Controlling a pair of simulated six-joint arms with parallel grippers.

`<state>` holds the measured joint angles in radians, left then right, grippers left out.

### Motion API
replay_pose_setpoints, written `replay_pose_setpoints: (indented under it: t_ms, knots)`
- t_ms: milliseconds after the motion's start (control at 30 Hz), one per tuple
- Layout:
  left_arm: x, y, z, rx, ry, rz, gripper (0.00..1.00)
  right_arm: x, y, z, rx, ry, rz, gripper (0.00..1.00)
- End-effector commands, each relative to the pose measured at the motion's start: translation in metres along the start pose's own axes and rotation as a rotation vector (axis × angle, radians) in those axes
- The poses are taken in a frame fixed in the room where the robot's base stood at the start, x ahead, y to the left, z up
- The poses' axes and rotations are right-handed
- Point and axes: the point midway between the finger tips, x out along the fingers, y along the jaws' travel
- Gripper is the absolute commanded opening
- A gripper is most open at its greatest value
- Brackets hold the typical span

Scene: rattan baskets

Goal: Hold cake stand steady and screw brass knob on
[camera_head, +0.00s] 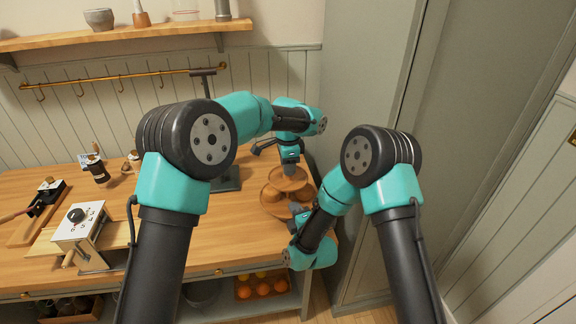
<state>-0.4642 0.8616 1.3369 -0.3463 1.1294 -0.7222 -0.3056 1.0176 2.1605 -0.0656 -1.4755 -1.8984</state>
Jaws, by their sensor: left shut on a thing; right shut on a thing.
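The tiered brown cake stand (271,193) stands upright near the right end of the wooden table, with a round upper plate (285,179) above a wider lower one. My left gripper (290,167) comes down from above onto the top centre of the stand, shut on the small brass knob, which its fingers hide. My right gripper (301,213) reaches in from the front right at the lower tier, shut on the cake stand. Its fingertips and exact hold are mostly hidden by my own arm.
A black post on a flat base (228,181) stands left of the cake stand. A white box with a black knob (80,222), a dark jar (97,172) and boards occupy the table's left. A tall grey cabinet (365,70) closes off the right. Orange balls (263,289) sit below.

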Motion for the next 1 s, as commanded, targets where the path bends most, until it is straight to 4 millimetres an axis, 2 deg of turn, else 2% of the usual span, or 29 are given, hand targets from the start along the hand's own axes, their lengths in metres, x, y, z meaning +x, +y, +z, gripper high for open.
replay_pose_setpoints:
  t_ms: [200,333,367,600,867,1000]
  knots:
    - [0.0,0.0,0.0,0.263,0.0,0.0,0.06,0.0,0.0,0.0,0.0,-0.001,0.0,0.0]
    - [0.0,0.0,0.0,0.254,0.0,0.0,0.06,0.0,0.0,0.0,0.0,-0.001,0.0,0.0]
    - [0.0,0.0,0.0,0.253,0.0,0.0,0.37,0.0,0.0,0.0,0.0,-0.001,0.0,0.0]
    - [0.0,0.0,0.0,0.251,0.0,0.0,0.6,0.0,0.0,0.0,0.0,-0.001,0.0,0.0]
    - [-0.001,0.0,0.0,0.251,0.0,-0.001,0.6,0.0,0.0,0.0,0.0,0.0,0.0,0.0]
    - [-0.011,0.0,0.0,0.251,0.0,-0.002,0.6,0.0,0.0,0.0,0.0,0.0,0.0,0.0]
